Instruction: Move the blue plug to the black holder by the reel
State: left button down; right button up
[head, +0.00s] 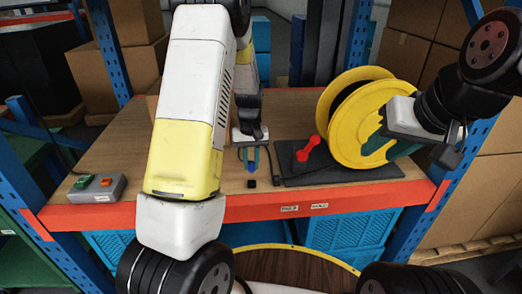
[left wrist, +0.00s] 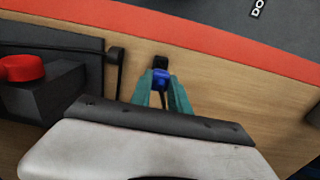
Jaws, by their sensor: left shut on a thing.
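My left gripper (head: 251,168) reaches down over the wooden bench near its front edge. Its teal fingers are shut on the blue plug (left wrist: 161,77), which shows between the fingertips in the left wrist view. A small black block (head: 251,183) is just beyond the fingertips; it also shows in the left wrist view (left wrist: 160,62). I cannot tell whether the plug touches it. A black holder (left wrist: 116,54) stands at the corner of the dark mat, left of the plug in the left wrist view. My right gripper (head: 386,149) has its fingers apart beside the yellow reel (head: 345,122).
A dark mat (head: 310,175) lies under the reel, with a red-handled object (head: 309,148) on it. A grey button box (head: 97,187) sits at the bench's left end. An orange edge (head: 300,207) borders the bench, and blue posts stand at its sides.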

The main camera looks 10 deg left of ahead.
aim_at(251, 171)
pick_arm(q)
jog(key=shift+f, duration=2.15)
jog(key=shift+f, duration=0.25)
jog(key=shift+f, duration=0.6)
jog(key=c, duration=0.7)
grip_release()
jog(key=shift+r, duration=4.25)
